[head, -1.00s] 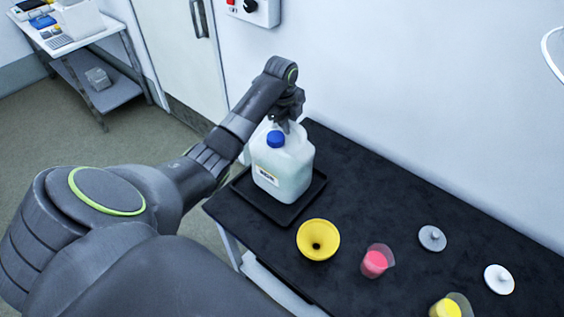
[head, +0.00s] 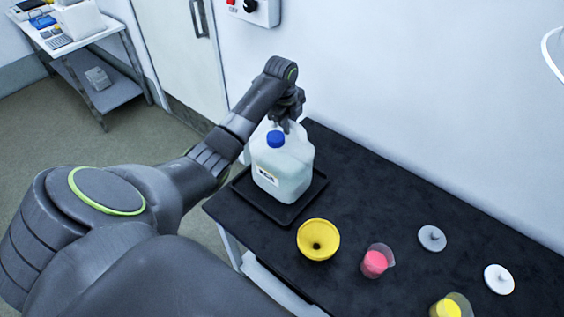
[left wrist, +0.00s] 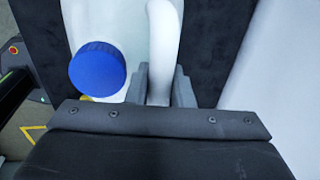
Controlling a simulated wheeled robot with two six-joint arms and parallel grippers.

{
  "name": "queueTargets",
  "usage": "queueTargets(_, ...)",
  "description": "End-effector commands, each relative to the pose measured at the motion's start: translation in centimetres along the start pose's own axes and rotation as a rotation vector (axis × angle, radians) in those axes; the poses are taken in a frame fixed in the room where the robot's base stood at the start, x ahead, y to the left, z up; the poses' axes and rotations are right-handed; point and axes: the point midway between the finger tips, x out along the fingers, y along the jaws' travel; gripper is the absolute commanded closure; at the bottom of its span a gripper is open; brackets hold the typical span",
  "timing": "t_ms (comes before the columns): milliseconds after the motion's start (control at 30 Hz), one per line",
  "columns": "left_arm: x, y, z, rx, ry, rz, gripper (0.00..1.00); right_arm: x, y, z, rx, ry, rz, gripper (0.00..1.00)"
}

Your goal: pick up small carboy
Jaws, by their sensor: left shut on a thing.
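The small carboy (head: 283,172) is a translucent white jug with a blue cap and a label. It stands upright at the black tray (head: 262,211) on the left end of the black bench; I cannot tell whether its base touches the tray. My left gripper (head: 287,123) is above it, shut on its handle. In the left wrist view the fingers (left wrist: 160,88) are on both sides of the white handle (left wrist: 162,50), and the blue cap (left wrist: 97,70) is to the left. My right gripper is out of view.
On the black bench (head: 400,215) are a yellow funnel (head: 318,239), a beaker of pink liquid (head: 375,262), a beaker of yellow liquid (head: 447,306) and two pale lids (head: 432,238). A wall runs behind the bench. A white side table (head: 75,40) stands at the far left.

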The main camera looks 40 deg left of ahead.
Motion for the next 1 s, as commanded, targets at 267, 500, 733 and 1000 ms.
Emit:
queueTargets(267,-0.5,-0.3,0.1,0.002,-0.004,-0.009,1.0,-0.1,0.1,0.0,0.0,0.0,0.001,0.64)
queueTargets(500,-0.6,-0.4,0.1,0.002,-0.003,-0.01,1.0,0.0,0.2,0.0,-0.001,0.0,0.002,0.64)
queueTargets(733,-2.9,-0.9,0.1,0.004,-0.006,-0.014,1.0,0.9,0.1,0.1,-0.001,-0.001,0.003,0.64)
queueTargets(1000,-7.3,-1.7,0.1,0.002,-0.004,-0.013,1.0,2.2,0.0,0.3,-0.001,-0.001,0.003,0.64)
